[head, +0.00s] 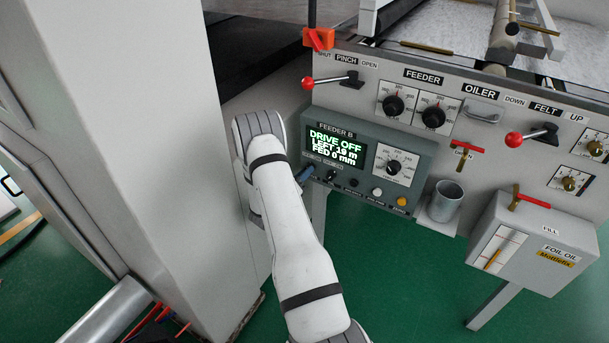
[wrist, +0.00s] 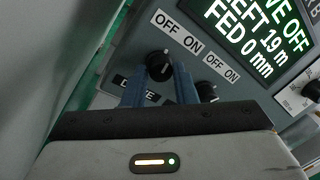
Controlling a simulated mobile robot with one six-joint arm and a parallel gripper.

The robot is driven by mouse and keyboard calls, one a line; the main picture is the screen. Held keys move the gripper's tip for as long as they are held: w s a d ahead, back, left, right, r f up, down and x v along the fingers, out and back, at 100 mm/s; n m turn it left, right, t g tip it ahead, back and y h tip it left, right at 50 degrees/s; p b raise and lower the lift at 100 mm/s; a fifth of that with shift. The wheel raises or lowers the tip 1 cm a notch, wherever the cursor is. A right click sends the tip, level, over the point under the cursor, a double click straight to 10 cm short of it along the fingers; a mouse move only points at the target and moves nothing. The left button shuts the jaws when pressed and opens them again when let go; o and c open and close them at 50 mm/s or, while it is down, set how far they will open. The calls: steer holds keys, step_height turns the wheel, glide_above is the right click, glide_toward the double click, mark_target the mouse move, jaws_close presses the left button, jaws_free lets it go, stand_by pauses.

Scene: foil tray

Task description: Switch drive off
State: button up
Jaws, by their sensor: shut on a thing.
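The drive switch is a small black knob (wrist: 158,64) on the grey feeder B panel (head: 425,165), under an OFF/ON label (wrist: 178,32). My gripper (wrist: 160,78) is shut on this knob, a blue finger on each side. In the head view my gripper (head: 305,174) is at the panel's lower left and hides the knob. The plate below it is partly covered by my fingers. The panel's display (head: 337,147) reads DRIVE OFF, LEFT 19 m, FED 0 mm. Which way the knob points is hard to tell.
A second black knob (wrist: 206,92) with its own OFF/ON label sits close to the right of my fingers. A dial (head: 394,165), a white button (head: 377,192) and an orange button (head: 401,201) are farther right. A tall grey cabinet (head: 130,130) stands close on the left.

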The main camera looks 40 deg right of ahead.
steer(key=shift+a+n+t, duration=0.1)
steer(key=shift+n+t, duration=0.5)
steer(key=shift+n, duration=1.8)
steer(key=o, duration=1)
step_height(320, 180, up, 10)
steer(key=shift+p, duration=0.45)
